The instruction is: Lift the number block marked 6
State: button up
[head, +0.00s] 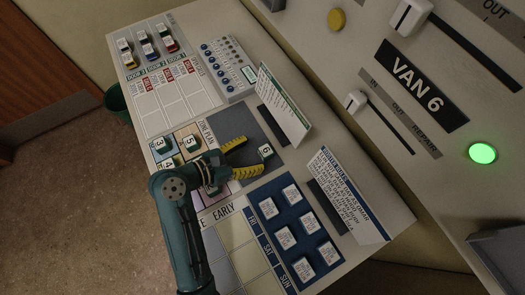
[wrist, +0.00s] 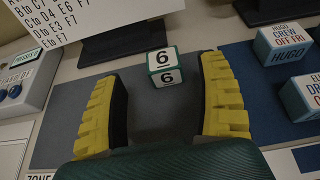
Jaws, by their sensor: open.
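The number block marked 6 (head: 265,151) is a small white cube with green edges, standing on a dark grey mat (head: 237,122). In the wrist view the block (wrist: 164,67) shows an underlined 6 on its top and on its near face. My gripper (head: 243,158) has yellow ribbed fingers and is open and empty. In the wrist view my gripper (wrist: 168,88) has one finger on each side, with the block ahead between the fingertips. Gaps show on both sides of the block there. The block does not appear touched.
Number blocks 3, 4 and 5 (head: 190,142) stand on coloured zone squares beside my gripper. Several white blocks stand on a blue roster board (head: 290,222).

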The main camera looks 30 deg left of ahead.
aim_at(266, 150)
jog(key=b+x, duration=0.1)
jog(key=x, duration=0.5)
jog(key=shift+w+d, duration=0.2)
jog(key=shift+d, duration=0.15)
jog(key=c, duration=1.1)
